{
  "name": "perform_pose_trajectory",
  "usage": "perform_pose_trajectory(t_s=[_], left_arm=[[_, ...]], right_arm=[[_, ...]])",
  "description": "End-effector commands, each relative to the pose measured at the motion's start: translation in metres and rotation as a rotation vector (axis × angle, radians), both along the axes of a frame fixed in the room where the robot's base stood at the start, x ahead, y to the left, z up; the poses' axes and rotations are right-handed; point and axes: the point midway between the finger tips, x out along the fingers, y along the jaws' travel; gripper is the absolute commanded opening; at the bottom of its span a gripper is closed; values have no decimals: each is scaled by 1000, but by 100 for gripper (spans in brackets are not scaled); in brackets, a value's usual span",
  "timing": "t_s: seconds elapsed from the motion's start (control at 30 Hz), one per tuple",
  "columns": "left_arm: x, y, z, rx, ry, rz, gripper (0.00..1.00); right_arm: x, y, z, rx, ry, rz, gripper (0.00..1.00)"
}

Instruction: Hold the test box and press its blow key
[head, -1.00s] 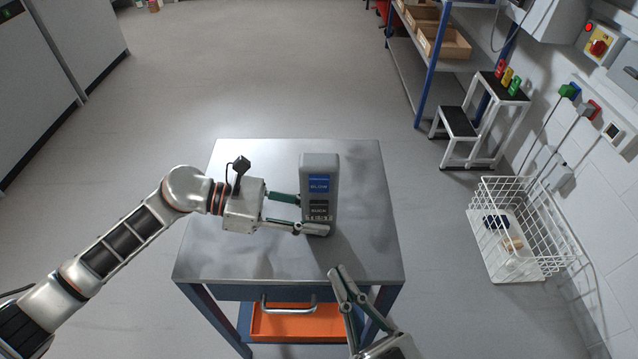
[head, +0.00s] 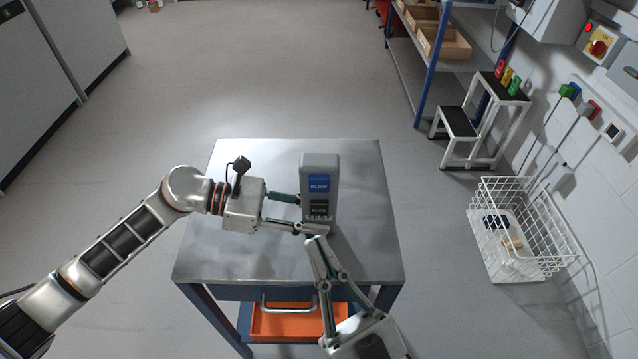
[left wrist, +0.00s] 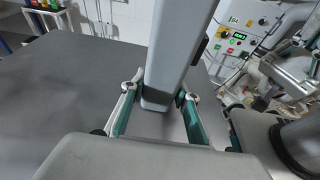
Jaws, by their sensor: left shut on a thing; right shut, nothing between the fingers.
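The test box (head: 320,165) is a grey upright box on the metal table. Its front carries a blue key marked BLOW (head: 319,184) above a black key (head: 319,207) whose label is hard to read. My left gripper (head: 298,212) is shut on the box low down, one finger on each side; the left wrist view shows the box (left wrist: 178,50) between the fingers. My right gripper (head: 316,240) is shut and empty, in front of and below the box in the head view. Whether it touches the box or the left gripper's near finger, I cannot tell.
The metal table (head: 225,255) has bare top around the box. A drawer handle (head: 289,307) and an orange tray (head: 285,322) are below its front edge. A white wire basket (head: 520,235) and a step stool (head: 470,130) stand at the right.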

Motion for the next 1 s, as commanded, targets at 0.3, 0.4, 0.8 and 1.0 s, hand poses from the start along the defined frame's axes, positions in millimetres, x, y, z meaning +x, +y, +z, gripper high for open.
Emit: perform_pose_trajectory(t_s=[0.3, 0.4, 0.8, 1.0], left_arm=[[0, 0, 0, 0, 1, 0, 3], [0, 0, 0, 0, 1, -1, 3], [0, 0, -1, 0, 1, 0, 3], [0, 0, -1, 1, 1, 0, 3]], right_arm=[[42, 0, 0, -3, -3, -2, 0], [54, -1, 0, -1, -2, -1, 0], [78, -1, 0, -1, 0, -1, 0], [78, -1, 0, -1, 2, 0, 0]])
